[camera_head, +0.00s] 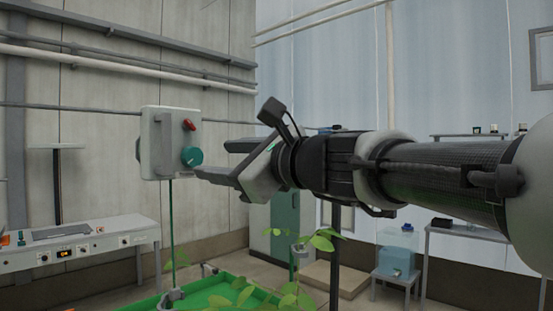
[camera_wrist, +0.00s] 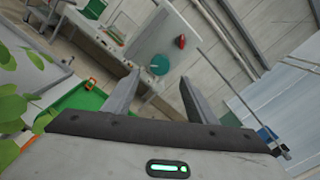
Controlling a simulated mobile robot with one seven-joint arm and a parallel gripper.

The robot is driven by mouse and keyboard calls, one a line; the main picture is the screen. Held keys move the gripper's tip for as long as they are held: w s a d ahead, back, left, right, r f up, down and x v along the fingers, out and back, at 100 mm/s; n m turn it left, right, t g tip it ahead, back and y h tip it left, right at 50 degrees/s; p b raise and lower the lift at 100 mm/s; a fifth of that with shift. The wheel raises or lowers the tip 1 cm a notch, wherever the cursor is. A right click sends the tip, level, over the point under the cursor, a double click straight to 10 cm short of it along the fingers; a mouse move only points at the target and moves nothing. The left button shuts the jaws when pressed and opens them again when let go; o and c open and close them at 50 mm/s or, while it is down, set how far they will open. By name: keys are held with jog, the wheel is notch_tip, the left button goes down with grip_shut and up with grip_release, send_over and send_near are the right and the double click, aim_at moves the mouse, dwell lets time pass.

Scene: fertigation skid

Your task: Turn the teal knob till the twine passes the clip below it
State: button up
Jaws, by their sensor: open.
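The teal knob (camera_head: 192,157) is on the front of a pale wall box (camera_head: 160,120), below a red switch (camera_head: 189,125). In the wrist view the knob (camera_wrist: 159,64) shows just beyond the fingertips, roughly between them. My gripper (camera_head: 218,161) is open and empty, to the right of the knob, its fingers pointing at the box. Its two fingers also show in the wrist view (camera_wrist: 160,84); a gap to the knob appears to remain. Green twine (camera_head: 172,230) hangs straight down from the box. A small grey fitting (camera_head: 172,295), perhaps the clip, is at its lower end.
A green tray (camera_head: 140,304) with leafy plants (camera_head: 240,292) lies below the box. A control bench (camera_head: 80,250) with buttons stands at left. A blue water container (camera_head: 396,252) on a stand is at right. The space around the knob looks clear.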

aim_at(195, 158)
jog(key=x, duration=0.8)
jog(key=shift+w, duration=0.1)
jog(key=shift+c, duration=0.3)
jog(key=c, duration=1)
